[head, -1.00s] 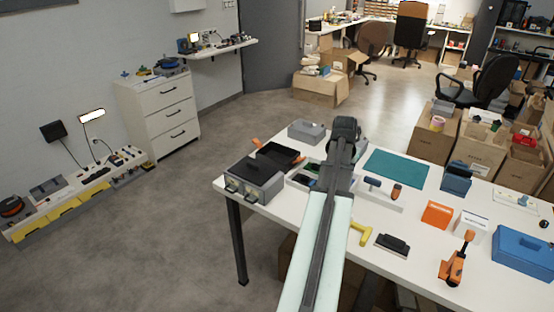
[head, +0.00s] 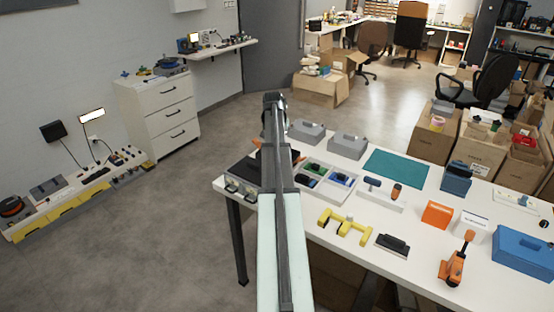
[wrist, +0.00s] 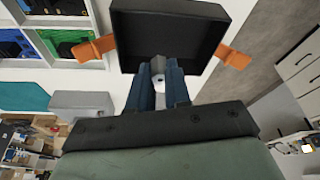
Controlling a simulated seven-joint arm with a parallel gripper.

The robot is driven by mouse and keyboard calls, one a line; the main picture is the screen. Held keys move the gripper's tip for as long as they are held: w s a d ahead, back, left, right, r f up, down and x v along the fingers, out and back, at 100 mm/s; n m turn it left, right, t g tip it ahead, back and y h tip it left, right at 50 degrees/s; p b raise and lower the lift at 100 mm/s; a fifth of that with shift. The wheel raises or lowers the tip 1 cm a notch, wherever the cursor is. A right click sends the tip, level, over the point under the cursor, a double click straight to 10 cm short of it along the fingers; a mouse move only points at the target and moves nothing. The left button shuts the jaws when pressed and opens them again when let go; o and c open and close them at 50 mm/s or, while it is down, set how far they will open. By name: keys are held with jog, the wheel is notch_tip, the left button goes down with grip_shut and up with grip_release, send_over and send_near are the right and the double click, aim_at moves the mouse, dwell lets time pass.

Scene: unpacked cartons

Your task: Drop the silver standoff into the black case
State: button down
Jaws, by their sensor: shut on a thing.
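The black case (wrist: 172,32) lies open in the wrist view, with a dark empty-looking inside and orange parts (wrist: 95,50) sticking out on both sides. In the head view my arm hides most of it. My gripper (wrist: 157,72) has its blue fingers shut on the silver standoff (wrist: 158,66), a small grey piece seen between the fingertips. In the wrist view the fingertips overlap the near edge of the case. I cannot tell how high the standoff is above it.
A divided tray (head: 325,182) with blue and green parts sits beside the case. Two grey boxes (head: 347,146) stand behind it. A teal mat (head: 397,168), yellow bracket (head: 345,228) and black block (head: 392,245) lie to the right.

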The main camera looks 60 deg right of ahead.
jog(key=d+m, duration=0.1)
jog(key=w+d+m, duration=0.1)
jog(key=d, duration=0.1)
jog(key=w+d+m+g, duration=0.1)
jog(key=shift+d+r, duration=0.2)
jog(key=shift+r, duration=0.1)
jog(key=shift+f, duration=0.1)
jog(key=shift+f, duration=2.85)
jog(key=c, duration=1)
grip_release()
